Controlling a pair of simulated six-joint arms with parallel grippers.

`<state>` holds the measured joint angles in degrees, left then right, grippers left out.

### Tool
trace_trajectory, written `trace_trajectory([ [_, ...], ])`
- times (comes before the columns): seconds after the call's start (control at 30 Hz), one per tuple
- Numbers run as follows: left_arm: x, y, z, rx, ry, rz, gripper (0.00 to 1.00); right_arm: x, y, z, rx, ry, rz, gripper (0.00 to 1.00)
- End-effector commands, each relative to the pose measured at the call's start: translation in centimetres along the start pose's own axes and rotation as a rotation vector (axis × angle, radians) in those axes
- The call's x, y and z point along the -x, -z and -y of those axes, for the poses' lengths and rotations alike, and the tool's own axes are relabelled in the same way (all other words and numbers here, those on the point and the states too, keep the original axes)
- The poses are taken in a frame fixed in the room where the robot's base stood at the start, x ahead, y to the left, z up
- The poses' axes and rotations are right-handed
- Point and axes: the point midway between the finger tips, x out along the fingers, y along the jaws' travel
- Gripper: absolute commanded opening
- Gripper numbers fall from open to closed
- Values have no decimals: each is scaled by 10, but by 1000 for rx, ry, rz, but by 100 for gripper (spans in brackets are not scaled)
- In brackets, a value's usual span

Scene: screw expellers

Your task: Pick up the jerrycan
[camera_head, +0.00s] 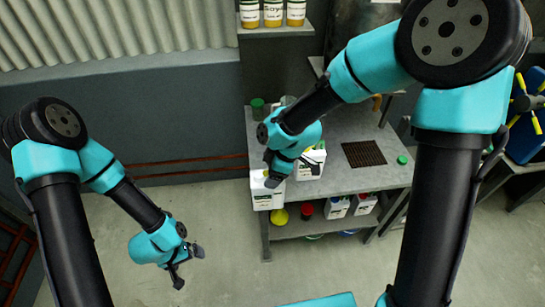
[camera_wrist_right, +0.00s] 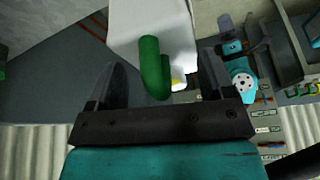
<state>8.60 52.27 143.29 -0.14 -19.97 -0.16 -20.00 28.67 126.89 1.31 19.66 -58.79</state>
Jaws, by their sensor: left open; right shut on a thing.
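A white jerrycan (camera_head: 263,197) with a printed label is at the front left corner of the workbench. My right gripper (camera_head: 273,180) is at its top and is shut on it. In the right wrist view the white body of the jerrycan (camera_wrist_right: 135,25) and its green handle (camera_wrist_right: 154,68) show, with the handle between the fingers. I cannot tell whether its base clears the bench. A second white jerrycan (camera_head: 311,163) stands on the bench behind my right gripper. My left gripper (camera_head: 186,267) is open and empty, low over the floor at the left.
The grey workbench (camera_head: 345,183) has a dark grate (camera_head: 364,154) and a green cap (camera_head: 402,160) on top. Its lower shelf holds several containers, including a yellow one (camera_head: 280,217) and a red one (camera_head: 307,211). The floor at the left is clear.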

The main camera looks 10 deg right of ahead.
Motion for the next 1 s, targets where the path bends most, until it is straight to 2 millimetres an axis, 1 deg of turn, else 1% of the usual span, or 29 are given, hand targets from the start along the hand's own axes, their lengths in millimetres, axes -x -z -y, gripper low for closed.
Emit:
trace_trajectory([
  [0.03,0,0,0,0,0,0,100,1,0,8,3,0,0,25],
  [0.1,0,0,0,0,0,0,100,2,0,16,2,0,0,25],
  [0.3,0,0,0,0,0,0,100,2,0,26,1,0,0,25],
  [0.83,0,0,0,0,0,0,100,3,-1,25,-1,-1,0,25],
  [1.0,0,0,0,0,0,0,100,5,-10,14,-16,-6,-1,25],
])
